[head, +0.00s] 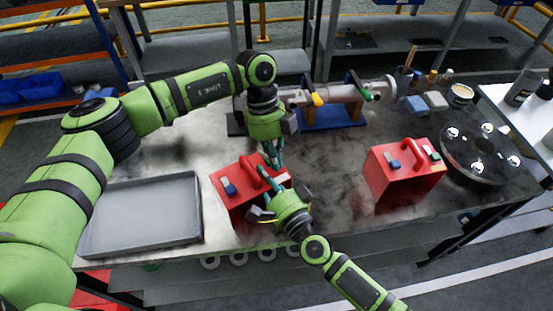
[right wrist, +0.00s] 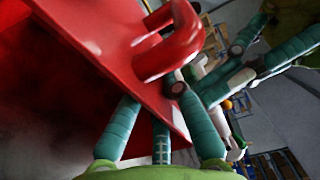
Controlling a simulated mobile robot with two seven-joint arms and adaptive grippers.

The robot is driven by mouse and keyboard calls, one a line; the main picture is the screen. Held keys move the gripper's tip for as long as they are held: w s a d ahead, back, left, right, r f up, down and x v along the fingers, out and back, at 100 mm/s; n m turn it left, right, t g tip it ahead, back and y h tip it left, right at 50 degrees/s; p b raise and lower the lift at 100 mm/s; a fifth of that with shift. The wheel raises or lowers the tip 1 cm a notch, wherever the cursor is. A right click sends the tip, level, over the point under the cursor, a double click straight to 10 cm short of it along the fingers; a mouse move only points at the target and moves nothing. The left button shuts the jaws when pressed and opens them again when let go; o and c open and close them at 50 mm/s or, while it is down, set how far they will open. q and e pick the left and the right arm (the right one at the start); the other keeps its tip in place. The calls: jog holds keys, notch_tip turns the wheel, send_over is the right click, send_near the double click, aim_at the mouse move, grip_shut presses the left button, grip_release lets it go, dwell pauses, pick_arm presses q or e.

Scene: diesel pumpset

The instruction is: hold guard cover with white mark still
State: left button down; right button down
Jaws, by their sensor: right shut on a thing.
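A red guard cover (head: 228,206) with a raised red handle and a blue block on top stands near the table's front edge. My right gripper (head: 268,206) is shut on its front right edge. In the right wrist view the teal fingers (right wrist: 160,135) lie on both sides of the cover's red plate (right wrist: 100,50), below the handle. My left gripper (head: 272,160) points down at the cover's back right, close to the handle; whether it grips anything is unclear. A second red cover (head: 400,180) stands to the right.
A grey tray (head: 140,248) lies at left. A pump assembly on a blue base (head: 332,118) stands behind. A dark round flange with shiny balls (head: 484,170) is at right, near small bottles and blocks (head: 416,104). The table between the two covers is clear.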

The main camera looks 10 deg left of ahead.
pick_arm(q)
jog(key=v, duration=1)
pick_arm(e)
jog(key=c, duration=1.3)
grip_release()
